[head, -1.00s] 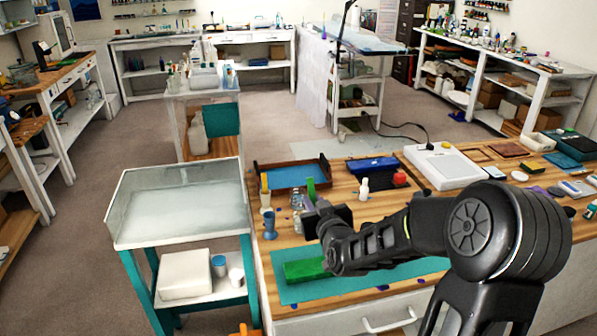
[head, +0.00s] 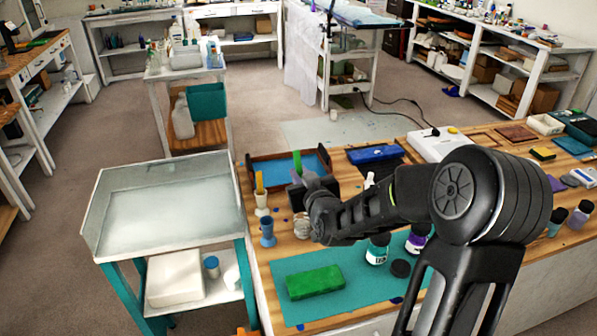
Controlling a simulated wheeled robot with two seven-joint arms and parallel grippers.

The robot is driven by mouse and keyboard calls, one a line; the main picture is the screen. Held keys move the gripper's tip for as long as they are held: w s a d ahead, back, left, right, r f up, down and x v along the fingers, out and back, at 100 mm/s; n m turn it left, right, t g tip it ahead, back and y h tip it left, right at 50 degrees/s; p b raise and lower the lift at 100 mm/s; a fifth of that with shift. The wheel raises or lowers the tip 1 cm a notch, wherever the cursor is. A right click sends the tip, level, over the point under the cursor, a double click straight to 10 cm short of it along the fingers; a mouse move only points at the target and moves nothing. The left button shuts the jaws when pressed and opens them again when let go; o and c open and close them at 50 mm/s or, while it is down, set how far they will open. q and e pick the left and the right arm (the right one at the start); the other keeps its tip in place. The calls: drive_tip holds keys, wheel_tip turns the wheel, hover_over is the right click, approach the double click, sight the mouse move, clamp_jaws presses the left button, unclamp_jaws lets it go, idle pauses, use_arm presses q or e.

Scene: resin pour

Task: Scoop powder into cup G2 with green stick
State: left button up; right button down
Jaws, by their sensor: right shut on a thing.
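My right gripper (head: 309,186) is over the left part of the wooden bench, shut on the green stick (head: 297,162), which stands up above it. The gripper's dark body hides the stick's lower part. A blue cup (head: 267,233) stands near the bench's left edge. Behind it is a pale cup (head: 261,203) with a yellow stick (head: 259,182) standing in it. I cannot read which is G2, and no powder is clearly visible. My left gripper is out of view.
A green block (head: 314,282) and a black lid (head: 400,268) lie on the teal mat (head: 345,299). A brown-rimmed blue tray (head: 262,165) is behind the gripper. A blue case (head: 374,154) lies at the back. A white cart (head: 100,212) stands left of the bench.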

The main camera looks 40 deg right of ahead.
wheel_tip(320, 180, down, 10)
drive_tip(key=b, duration=0.8)
idle(0.4)
idle(0.9)
drive_tip(key=shift+w+r+p, duration=0.2)
drive_tip(key=shift+r+p, duration=0.25)
drive_tip(key=shift+r, duration=0.4)
drive_tip(key=shift+w+r+p, duration=0.2)
drive_tip(key=shift+r+p, duration=0.25)
drive_tip(key=shift+r, duration=0.45)
drive_tip(key=shift+w+r+p, duration=0.2)
drive_tip(key=shift+r+p, duration=0.25)
drive_tip(key=shift+r, duration=0.4)
wheel_tip(320, 180, up, 5)
drive_tip(key=p, duration=0.2)
drive_tip(key=shift+p, duration=0.3)
